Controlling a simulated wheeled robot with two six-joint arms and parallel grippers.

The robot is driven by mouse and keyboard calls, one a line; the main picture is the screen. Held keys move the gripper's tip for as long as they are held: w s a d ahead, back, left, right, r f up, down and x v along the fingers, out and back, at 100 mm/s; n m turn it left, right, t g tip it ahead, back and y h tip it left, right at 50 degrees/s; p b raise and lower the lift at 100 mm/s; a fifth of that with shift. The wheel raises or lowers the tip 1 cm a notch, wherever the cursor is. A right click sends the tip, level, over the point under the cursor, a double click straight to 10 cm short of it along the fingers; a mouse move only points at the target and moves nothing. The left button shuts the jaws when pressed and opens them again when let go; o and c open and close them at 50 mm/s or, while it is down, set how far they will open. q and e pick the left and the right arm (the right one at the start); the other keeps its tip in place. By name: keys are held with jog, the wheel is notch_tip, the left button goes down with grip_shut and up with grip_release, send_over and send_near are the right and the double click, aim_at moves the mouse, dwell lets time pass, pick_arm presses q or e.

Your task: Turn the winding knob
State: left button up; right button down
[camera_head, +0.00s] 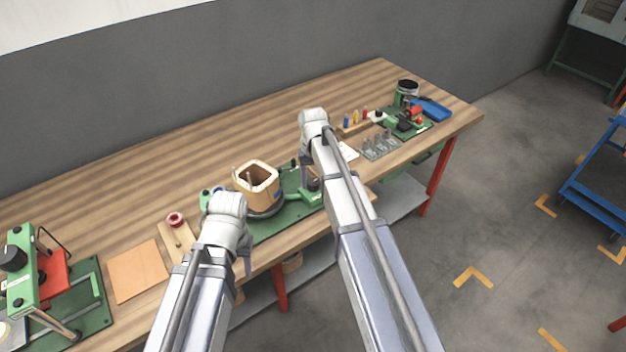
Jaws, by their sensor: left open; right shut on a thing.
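The winding device stands mid-table: a square tan wooden coil form (257,176) on a round base, on a green plate (266,229). A green arm with a dark knob (314,185) extends to its right. My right gripper (307,178) points down at this knob and is shut on it; the fingertips are small and the exact grip is partly hidden by my arm. My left gripper (246,266) hangs open and empty in front of the green plate, near the table's front edge, apart from the coil form.
A green-and-red machine (40,275) stands at the left end of the wooden table (120,215). An orange sheet (137,271) and a board with a red spool (175,219) lie beside it. Small parts, green tools and a blue tray (431,109) crowd the right end. The back strip is clear.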

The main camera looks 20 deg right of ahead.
aim_at(313, 182)
jog(key=m, duration=0.4)
jog(key=shift+m, duration=2.3)
jog(key=shift+c, duration=1.6)
grip_release()
jog(key=shift+r, duration=0.15)
notch_tip(313, 182, up, 8)
jog(key=p, duration=0.8)
jog(key=shift+f, duration=0.2)
